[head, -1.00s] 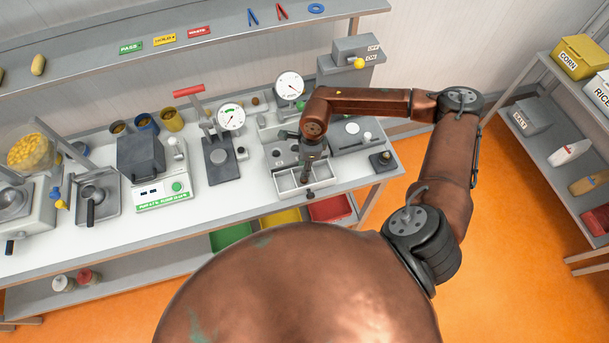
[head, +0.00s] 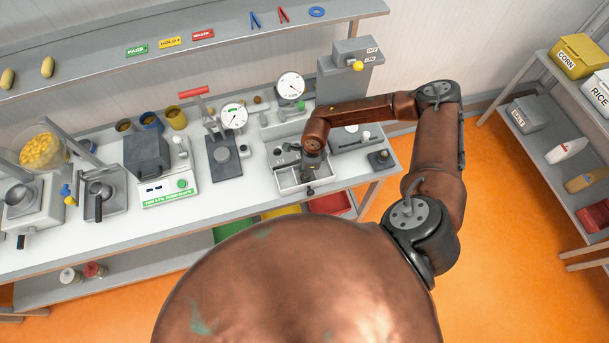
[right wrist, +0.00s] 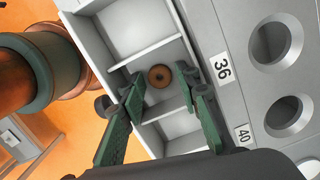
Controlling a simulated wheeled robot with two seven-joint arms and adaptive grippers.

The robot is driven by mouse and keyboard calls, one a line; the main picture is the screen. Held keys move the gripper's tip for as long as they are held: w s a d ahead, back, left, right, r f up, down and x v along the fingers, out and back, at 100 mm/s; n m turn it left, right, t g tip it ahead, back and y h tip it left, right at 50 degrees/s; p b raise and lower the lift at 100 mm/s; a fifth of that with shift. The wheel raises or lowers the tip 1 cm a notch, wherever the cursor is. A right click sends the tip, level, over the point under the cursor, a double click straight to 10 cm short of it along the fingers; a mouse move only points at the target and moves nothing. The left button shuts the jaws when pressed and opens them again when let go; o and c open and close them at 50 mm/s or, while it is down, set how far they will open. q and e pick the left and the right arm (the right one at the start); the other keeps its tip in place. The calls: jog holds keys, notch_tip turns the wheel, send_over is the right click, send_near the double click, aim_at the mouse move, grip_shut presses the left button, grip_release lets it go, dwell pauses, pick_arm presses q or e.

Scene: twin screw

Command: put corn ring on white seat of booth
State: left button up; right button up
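A small brown ring with a dark centre, which looks like the corn ring (right wrist: 159,76), lies in a compartment of the white divided tray (right wrist: 148,52). In the right wrist view my right gripper (right wrist: 158,86) is open, with its green fingers on either side of the ring and gaps between. In the head view the right gripper (head: 312,165) is over the tray (head: 292,183), and the ring is hidden there. A grey booth-like unit with an OFF/ON lever (head: 345,68) stands at the back right of the bench. I cannot make out its white seat. My left gripper is not in view.
Beside the tray is a grey block with round holes marked 36 and 40 (right wrist: 238,100). Dial gauges (head: 291,86), a green-fronted scale (head: 168,193) and a grey block with a white disc (head: 350,138) crowd the bench (head: 235,205). An upper shelf (head: 100,75) runs behind.

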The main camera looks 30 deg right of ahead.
jog(key=shift+f, duration=0.1)
jog(key=shift+c, duration=0.4)
jog(key=c, duration=0.4)
jog(key=shift+o, duration=0.2)
